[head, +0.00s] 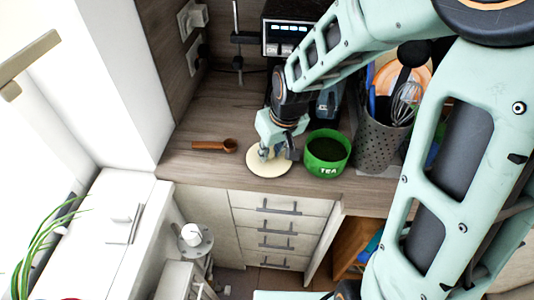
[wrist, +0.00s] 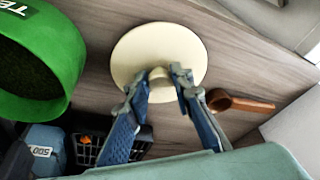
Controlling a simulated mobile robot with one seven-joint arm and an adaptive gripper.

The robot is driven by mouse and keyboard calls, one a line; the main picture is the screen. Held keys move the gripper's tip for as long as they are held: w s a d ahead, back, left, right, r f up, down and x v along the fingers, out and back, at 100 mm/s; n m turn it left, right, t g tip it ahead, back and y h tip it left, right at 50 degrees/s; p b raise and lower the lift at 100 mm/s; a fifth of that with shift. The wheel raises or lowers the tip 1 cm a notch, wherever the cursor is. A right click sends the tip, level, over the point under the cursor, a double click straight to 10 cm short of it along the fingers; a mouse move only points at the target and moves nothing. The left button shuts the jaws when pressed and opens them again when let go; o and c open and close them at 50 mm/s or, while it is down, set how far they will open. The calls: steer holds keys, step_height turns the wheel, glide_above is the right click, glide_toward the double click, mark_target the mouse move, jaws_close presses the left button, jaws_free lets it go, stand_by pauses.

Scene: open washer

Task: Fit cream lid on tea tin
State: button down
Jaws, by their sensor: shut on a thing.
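The green tea tin (head: 327,154) stands open on the wooden counter, dark inside, with "TEA" on its front. It also shows at the left of the wrist view (wrist: 68,62). The round cream lid (head: 268,163) is left of the tin in the head view, apart from it. In the wrist view the lid (wrist: 140,48) lies flat-side on, with a knob at its middle. My gripper (wrist: 160,84) is shut on the lid's knob from above. I cannot tell whether the lid touches the counter or hangs just above it.
A wooden scoop (head: 215,146) lies left of the lid. A grey perforated utensil holder (head: 380,140) with a whisk stands right of the tin. A black machine (head: 290,36) with a lit display stands behind. The counter's front edge runs close to lid and tin.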

steer(key=shift+r, duration=0.1)
steer(key=shift+r+p, duration=0.7)
step_height(320, 180, up, 8)
steer(key=p, duration=0.6)
steer(key=shift+f, duration=0.25)
